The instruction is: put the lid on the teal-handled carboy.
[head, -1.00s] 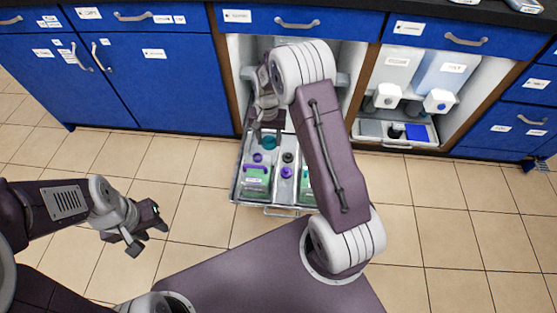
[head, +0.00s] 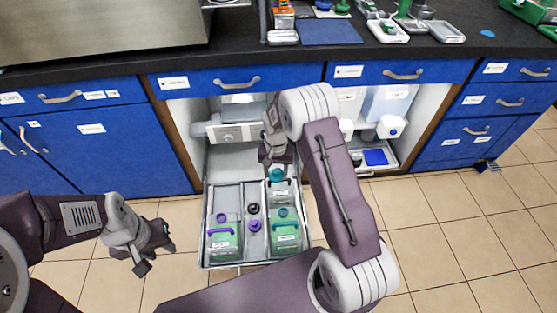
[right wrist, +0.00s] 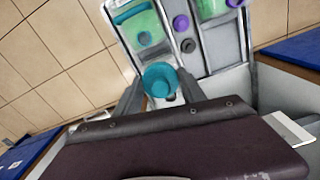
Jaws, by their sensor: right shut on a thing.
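The teal-handled carboy (head: 286,240) stands in the right compartment of the pulled-out drawer. It holds green liquid, and it shows at the top of the right wrist view (right wrist: 140,26). My right gripper (head: 274,162) is shut on the teal lid (right wrist: 160,78), which sits between its two fingers in the right wrist view. In the head view the lid (head: 276,175) is over the rear right of the drawer, behind the carboy and apart from it. My left gripper (head: 156,257) is open and empty, in front of the cabinets, left of the drawer.
The drawer (head: 205,235) also holds a purple-handled carboy (head: 224,243) at left. A black cap (head: 253,208) and a purple cap (head: 255,225) lie in its middle strip. An open cabinet with white-capped containers (head: 390,127) is at right. The floor around is clear.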

